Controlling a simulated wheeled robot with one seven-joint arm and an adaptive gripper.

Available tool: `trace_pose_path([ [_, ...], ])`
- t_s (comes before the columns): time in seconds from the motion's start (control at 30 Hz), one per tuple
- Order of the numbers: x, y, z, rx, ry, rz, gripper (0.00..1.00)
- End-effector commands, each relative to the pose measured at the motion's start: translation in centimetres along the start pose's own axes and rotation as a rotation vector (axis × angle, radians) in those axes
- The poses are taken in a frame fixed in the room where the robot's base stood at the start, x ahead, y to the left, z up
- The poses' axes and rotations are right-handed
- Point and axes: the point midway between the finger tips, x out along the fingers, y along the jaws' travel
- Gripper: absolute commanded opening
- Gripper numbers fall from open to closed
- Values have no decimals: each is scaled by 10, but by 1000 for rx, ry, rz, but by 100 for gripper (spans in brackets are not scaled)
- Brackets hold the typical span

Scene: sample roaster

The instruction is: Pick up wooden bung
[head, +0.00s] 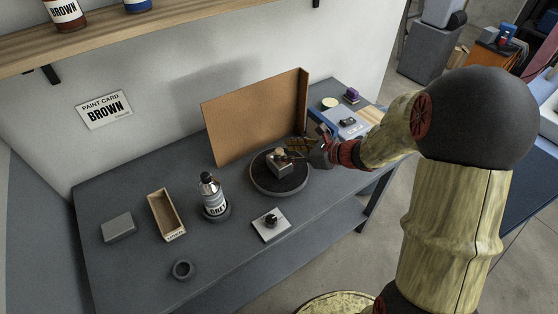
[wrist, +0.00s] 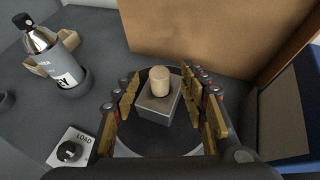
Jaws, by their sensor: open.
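The wooden bung (wrist: 160,79) is a small pale cylinder standing upright on top of a grey metal block (wrist: 158,107). In the head view the bung (head: 280,152) shows on the block (head: 280,167), which sits on a round dark turntable (head: 265,184). My gripper (wrist: 163,108) is open, with its yellow-padded fingers on the left and right of the block and bung. The fingers look apart from the bung. In the head view my gripper (head: 296,150) reaches in from the right, partly covering the block's surroundings.
A brown board (head: 245,118) stands behind the turntable. A bottle marked GREY (head: 213,196), a wooden tray (head: 153,213), a grey block (head: 118,227), a ring (head: 182,270) and a LOAD knob plate (head: 262,230) stand on the bench. A blue-edged tray (head: 322,125) lies right of the board.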

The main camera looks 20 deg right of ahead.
Motion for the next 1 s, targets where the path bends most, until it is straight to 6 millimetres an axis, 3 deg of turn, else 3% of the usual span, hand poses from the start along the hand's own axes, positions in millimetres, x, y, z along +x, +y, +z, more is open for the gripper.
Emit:
trace_pose_path([
  [0.2,31,1,0,-2,1,3,43],
  [0.53,35,1,1,-2,1,1,43],
  [1.0,35,1,1,-2,1,1,16],
])
